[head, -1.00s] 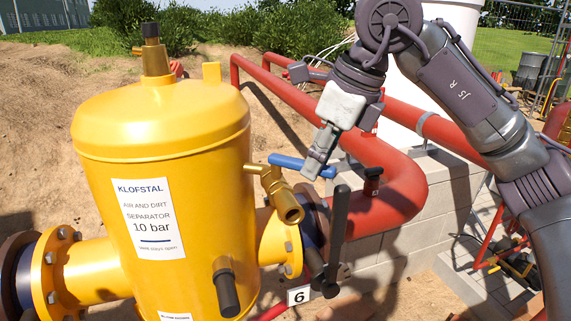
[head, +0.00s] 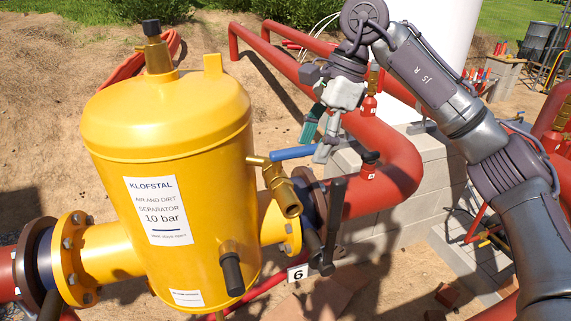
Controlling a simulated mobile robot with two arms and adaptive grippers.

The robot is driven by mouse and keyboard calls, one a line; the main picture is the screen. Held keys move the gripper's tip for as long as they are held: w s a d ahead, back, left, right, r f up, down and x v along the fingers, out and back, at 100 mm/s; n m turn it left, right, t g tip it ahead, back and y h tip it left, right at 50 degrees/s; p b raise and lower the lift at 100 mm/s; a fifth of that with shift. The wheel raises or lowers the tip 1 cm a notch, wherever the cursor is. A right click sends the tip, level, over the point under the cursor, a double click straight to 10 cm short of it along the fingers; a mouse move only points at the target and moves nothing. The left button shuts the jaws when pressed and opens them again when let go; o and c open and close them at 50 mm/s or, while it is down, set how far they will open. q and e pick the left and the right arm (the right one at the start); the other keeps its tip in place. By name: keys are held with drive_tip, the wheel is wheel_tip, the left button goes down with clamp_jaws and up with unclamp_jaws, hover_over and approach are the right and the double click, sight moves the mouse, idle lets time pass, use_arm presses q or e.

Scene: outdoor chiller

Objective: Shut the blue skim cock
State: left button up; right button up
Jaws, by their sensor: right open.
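The blue skim cock is a brass valve (head: 284,192) on the right side of the yellow separator (head: 170,130). Its blue lever (head: 291,153) sticks out to the right, nearly level, rising slightly toward its free end. My right gripper (head: 316,143) is open, with its two fingers spread apart, at the free end of the lever. One fingertip is just above the lever and the other overlaps its end in the picture. I cannot tell whether they touch. Nothing is held. My left gripper is not in view.
A black lever handle (head: 335,215) stands upright just right of the brass outlet. Grey blocks (head: 375,222) lie beneath.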

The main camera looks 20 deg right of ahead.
drive_tip(key=shift+o, duration=0.8)
drive_tip(key=p+v, duration=0.4)
drive_tip(key=v, duration=0.1)
drive_tip(key=shift+r, duration=0.35)
drive_tip(key=shift+d+r, duration=0.35)
drive_tip(key=shift+r, duration=0.25)
